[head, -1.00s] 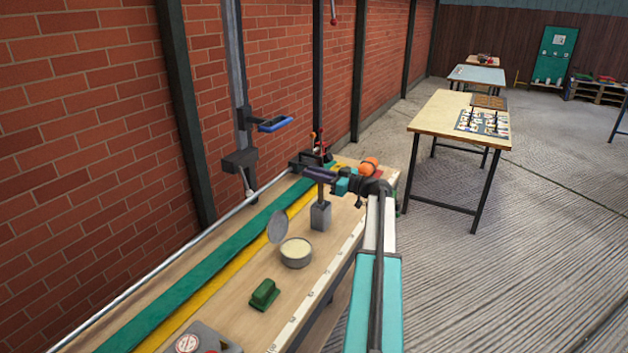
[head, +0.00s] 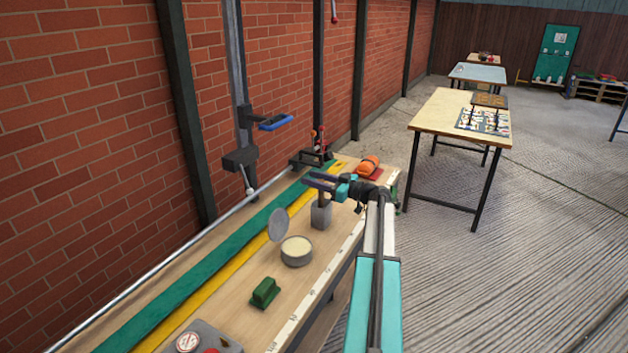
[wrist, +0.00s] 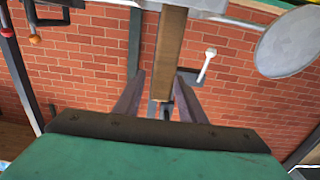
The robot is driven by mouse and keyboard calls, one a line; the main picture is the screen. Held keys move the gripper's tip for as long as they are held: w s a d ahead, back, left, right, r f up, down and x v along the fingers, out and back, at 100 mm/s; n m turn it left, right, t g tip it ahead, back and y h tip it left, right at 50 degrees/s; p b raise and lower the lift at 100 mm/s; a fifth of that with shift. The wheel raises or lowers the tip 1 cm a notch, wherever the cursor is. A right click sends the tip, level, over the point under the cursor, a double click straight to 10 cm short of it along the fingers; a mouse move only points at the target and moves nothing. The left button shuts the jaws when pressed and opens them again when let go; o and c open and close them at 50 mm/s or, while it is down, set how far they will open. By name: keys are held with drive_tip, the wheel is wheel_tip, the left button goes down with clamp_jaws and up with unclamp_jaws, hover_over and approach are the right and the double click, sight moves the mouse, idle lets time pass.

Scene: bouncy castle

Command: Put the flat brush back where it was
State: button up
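The flat brush stands in a grey box-shaped holder (head: 321,215) on the long workbench. Its brown handle (wrist: 170,45) shows in the wrist view, running from the holder to between my gripper's fingers; its bristle end is hidden. In the head view only a short piece of handle (head: 326,199) shows above the holder. My gripper (head: 308,180) is just above the holder, its fingers spread apart on either side of the handle. A gap shows at the left finger; the right finger is very close to the handle.
A round tin (head: 296,252) with its lid (head: 277,226) tilted up stands in front of the holder. A green block (head: 265,292) lies nearer. An orange item (head: 368,166) and a dark red-handled tool (head: 314,155) are behind. A brick wall (head: 90,110) borders the bench's left.

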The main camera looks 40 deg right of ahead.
drive_tip(key=shift+r+p, duration=0.2)
drive_tip(key=shift+p, duration=0.1)
drive_tip(key=b+v, duration=0.4)
drive_tip(key=v, duration=0.8)
drive_tip(key=shift+s, duration=0.1)
idle(0.7)
